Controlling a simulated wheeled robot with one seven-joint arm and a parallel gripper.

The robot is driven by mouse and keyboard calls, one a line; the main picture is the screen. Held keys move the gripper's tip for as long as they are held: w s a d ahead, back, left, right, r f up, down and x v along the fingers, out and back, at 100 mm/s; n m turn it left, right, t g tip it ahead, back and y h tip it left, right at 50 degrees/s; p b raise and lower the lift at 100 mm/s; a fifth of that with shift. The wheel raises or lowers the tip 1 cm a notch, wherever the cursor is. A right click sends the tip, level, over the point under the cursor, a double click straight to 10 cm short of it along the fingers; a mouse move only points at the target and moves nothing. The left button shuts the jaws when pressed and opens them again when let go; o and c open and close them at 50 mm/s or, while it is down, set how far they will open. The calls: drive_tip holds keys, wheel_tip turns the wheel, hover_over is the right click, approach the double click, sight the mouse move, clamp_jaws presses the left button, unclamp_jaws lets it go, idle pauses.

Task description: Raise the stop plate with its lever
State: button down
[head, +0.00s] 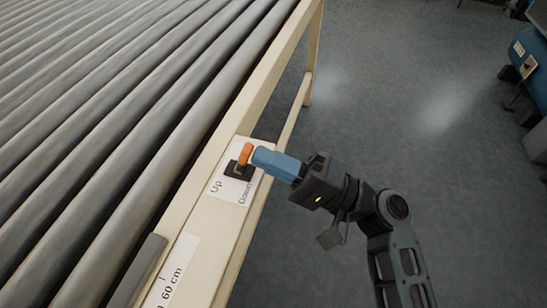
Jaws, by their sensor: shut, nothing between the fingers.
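The lever (246,153) has an orange handle on a small black base, mounted on a white label marked "Up" and "Down" on the cream side rail. The handle stands near the middle of the label. My gripper (257,156) is shut, with its blue fingers at the right side of the handle. The fingertips are touching it or very close; I cannot tell which. A grey strip (137,272) at the rail's inner edge, lower left, may be the stop plate; it shows only in part.
A roller conveyor (110,100) with long grey rollers fills the left. Its cream rail (270,75) carries a label reading "60 cm" (172,278). Grey floor lies open to the right. A blue machine (535,65) stands at the far upper right.

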sight(246, 145)
drive_tip(key=shift+r, duration=0.15)
drive_tip(key=a+h+p, duration=0.1)
drive_tip(key=p, duration=0.1)
drive_tip(key=a+r+g+h+p, duration=0.1)
drive_tip(key=p, duration=0.1)
drive_tip(key=shift+w+r+h+p, duration=0.3)
drive_tip(key=shift+w+p, duration=0.05)
drive_tip(key=shift+w+a+r+b, duration=0.3)
drive_tip(key=shift+a+r+b, duration=0.1)
drive_tip(key=shift+a, duration=0.3)
drive_tip(key=shift+a+r, duration=0.1)
idle(0.5)
